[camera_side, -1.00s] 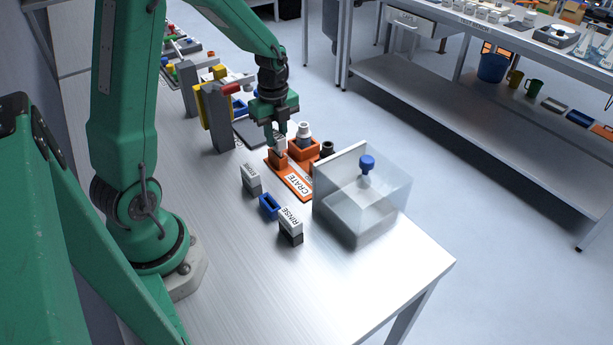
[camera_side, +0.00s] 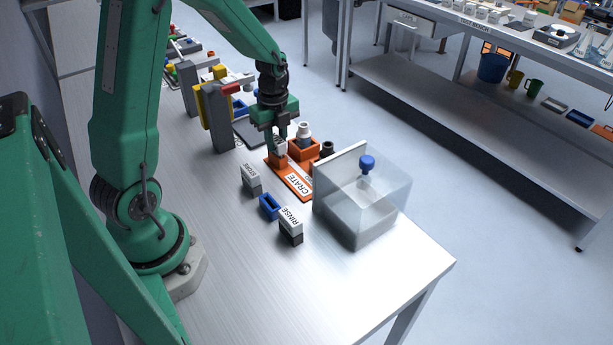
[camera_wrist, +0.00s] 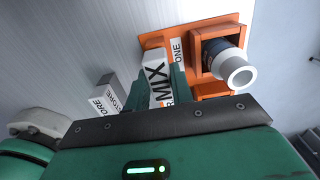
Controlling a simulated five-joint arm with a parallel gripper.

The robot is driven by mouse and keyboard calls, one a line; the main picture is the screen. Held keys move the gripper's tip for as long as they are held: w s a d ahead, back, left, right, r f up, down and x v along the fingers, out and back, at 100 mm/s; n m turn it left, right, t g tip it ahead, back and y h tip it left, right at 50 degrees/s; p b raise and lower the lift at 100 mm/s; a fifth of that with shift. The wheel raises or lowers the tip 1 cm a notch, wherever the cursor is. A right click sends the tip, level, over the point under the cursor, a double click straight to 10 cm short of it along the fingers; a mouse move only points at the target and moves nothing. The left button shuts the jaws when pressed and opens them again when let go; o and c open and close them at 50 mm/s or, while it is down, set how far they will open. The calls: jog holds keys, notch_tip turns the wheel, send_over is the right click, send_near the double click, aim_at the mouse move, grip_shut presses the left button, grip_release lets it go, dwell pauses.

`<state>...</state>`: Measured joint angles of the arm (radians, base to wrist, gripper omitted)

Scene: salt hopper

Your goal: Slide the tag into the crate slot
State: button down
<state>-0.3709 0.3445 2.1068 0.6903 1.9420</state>
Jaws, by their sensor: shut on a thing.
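My gripper (camera_side: 276,142) is shut on a white tag that reads MIX. In the wrist view the tag (camera_wrist: 157,84) stands between the fingers of my gripper (camera_wrist: 160,88). The orange crate base (camera_side: 292,183), with a CRATE label, lies below and in front of my gripper in the side view. Its small orange slot block (camera_side: 278,160) is right under the fingertips. The tag's lower edge is hidden, so I cannot tell whether it is inside the slot. In the wrist view the orange crate (camera_wrist: 154,38) shows behind the tag.
A white-capped bottle (camera_side: 304,131) stands in the orange box beside my gripper. A STORE tag in a grey holder (camera_side: 253,184), an empty blue holder (camera_side: 269,207) and a RINSE tag (camera_side: 291,220) stand nearer. A clear box (camera_side: 362,200) is at right.

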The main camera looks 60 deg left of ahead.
aim_at(276, 138)
jog(key=shift+f, duration=0.65)
jog(key=c, duration=0.7)
grip_release()
jog(key=shift+o, duration=0.2)
jog(key=shift+r, duration=0.25)
jog(key=shift+r, duration=2.8)
jog(key=shift+r, duration=0.1)
notch_tip(276, 138, up, 8)
